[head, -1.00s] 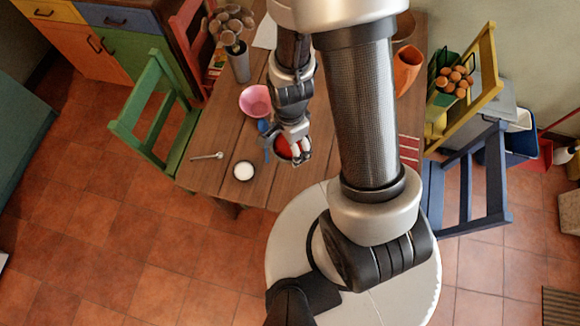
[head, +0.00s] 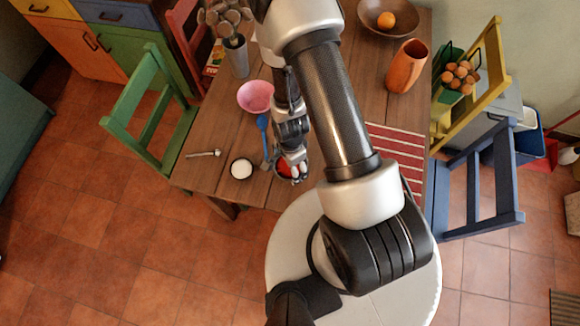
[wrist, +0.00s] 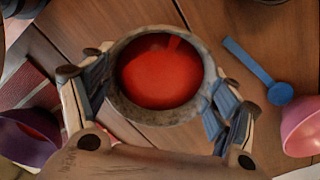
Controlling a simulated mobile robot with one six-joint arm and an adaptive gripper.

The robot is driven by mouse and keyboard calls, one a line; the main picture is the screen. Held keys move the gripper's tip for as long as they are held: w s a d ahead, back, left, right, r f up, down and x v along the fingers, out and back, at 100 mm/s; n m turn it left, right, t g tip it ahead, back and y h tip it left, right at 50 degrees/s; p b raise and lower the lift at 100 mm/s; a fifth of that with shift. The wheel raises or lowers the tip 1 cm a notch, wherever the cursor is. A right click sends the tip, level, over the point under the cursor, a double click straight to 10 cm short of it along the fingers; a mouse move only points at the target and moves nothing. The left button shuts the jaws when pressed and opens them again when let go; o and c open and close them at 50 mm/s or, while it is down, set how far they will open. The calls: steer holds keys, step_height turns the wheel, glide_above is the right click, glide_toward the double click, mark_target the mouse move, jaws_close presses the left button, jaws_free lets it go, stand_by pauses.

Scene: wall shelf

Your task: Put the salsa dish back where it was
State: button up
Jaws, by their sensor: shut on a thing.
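The salsa dish (wrist: 160,112) is a round grey stone-like bowl with red salsa inside, and it fills the middle of the wrist view. My gripper (wrist: 155,90) is shut on it, with one finger on each side of the rim. In the head view, my gripper (head: 292,172) is over the near part of the wooden table, and only a red bit of the dish (head: 284,168) shows beside the fingers. The dish looks about level. I cannot tell how far it is above the table.
Left of the gripper are a blue spoon (head: 264,135), a pink bowl (head: 255,97), a small white-filled dish (head: 241,168) and a small spoon (head: 205,154). A red striped mat (head: 390,133) lies right. A purple bowl (wrist: 25,140) shows in the wrist view. An orange vase (head: 405,68) stands behind.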

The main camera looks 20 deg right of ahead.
steer(key=shift+f, duration=1.4)
steer(key=shift+f+b, duration=0.1)
steer(key=shift+b, duration=0.25)
steer(key=o, duration=1.5)
